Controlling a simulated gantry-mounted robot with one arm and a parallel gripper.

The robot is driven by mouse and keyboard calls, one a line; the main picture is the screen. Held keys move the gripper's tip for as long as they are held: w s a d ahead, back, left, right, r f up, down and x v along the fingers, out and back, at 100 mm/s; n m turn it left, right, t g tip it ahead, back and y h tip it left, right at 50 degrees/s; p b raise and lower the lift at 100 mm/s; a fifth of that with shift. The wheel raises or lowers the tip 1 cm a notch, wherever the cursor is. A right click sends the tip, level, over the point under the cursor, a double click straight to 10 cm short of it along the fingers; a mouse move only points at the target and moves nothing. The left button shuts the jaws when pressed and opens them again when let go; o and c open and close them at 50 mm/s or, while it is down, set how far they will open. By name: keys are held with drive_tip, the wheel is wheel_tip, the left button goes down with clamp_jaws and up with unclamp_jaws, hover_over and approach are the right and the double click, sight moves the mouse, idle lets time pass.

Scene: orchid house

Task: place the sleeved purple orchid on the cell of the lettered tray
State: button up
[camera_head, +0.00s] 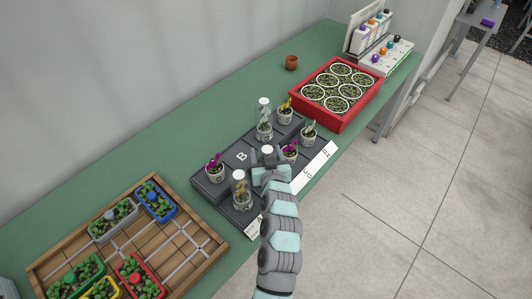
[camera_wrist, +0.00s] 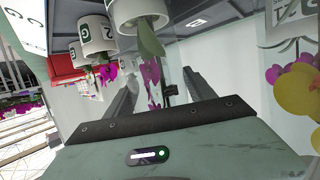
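The dark grey tray (camera_head: 209,190) carries raised letters, with a B readable, and several potted orchids. Two purple orchids show, one at its left end (camera_head: 214,169) and one at its right side (camera_head: 289,152). Cylindrical clear sleeves with white tops stand at the back (camera_head: 264,118) and front (camera_head: 240,192); their flower colours are unclear. My gripper (camera_head: 268,164) is over the tray's middle, beside a white round top (camera_head: 267,150). In the wrist view, my gripper's fingers (camera_wrist: 160,80) are spread, with purple blooms (camera_wrist: 151,82) showing between them. I cannot tell whether these are sleeved.
A red crate (camera_head: 348,122) of round pots stands to the right, near a small terracotta pot (camera_head: 292,62). A wooden tray (camera_head: 205,253) with coloured planters is at lower left. Bottles (camera_head: 375,35) stand at the far end. The green bench behind the tray is clear.

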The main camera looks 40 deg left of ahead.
drive_tip(key=shift+o, duration=1.2)
drive_tip(key=shift+r, duration=0.1)
drive_tip(key=shift+r, duration=0.15)
drive_tip(key=v, duration=1.2)
drive_tip(key=shift+p, duration=0.35)
